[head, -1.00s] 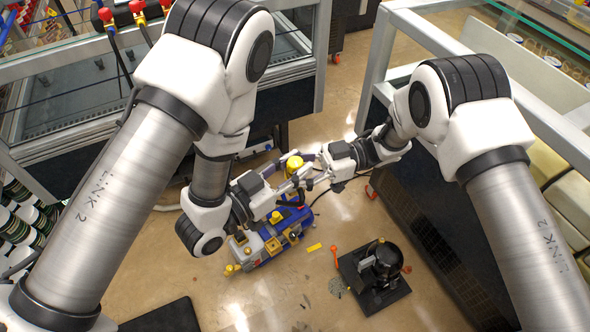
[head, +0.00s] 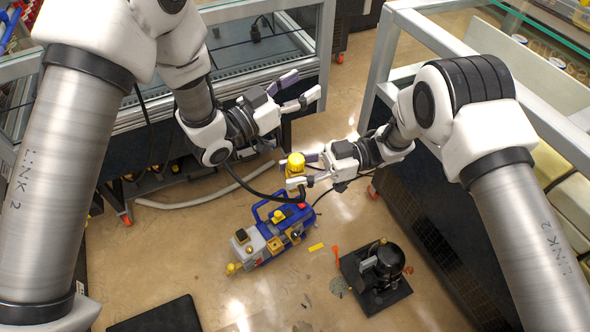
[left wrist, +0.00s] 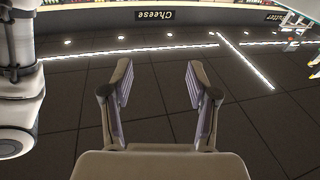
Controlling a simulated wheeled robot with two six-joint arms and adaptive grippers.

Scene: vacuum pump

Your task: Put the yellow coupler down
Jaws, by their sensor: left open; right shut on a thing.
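The yellow coupler (head: 295,163) is held upright between the fingers of my right gripper (head: 300,173), above the floor near the middle of the head view. A black hose (head: 262,191) runs close below it; the joint between them is too small to make out. My left gripper (head: 304,87) is higher, up by the left bench, open and empty. The left wrist view shows its two fingers (left wrist: 160,85) spread with nothing between them. The blue vacuum pump (head: 272,236) with yellow fittings stands on the floor below my right gripper.
A black device on a dark plate (head: 378,277) stands on the floor to the right. A small yellow piece (head: 316,247) and an orange tool (head: 336,256) lie between it and the pump. A glass-topped bench (head: 285,62) is at the upper left. The lower middle floor is mostly free.

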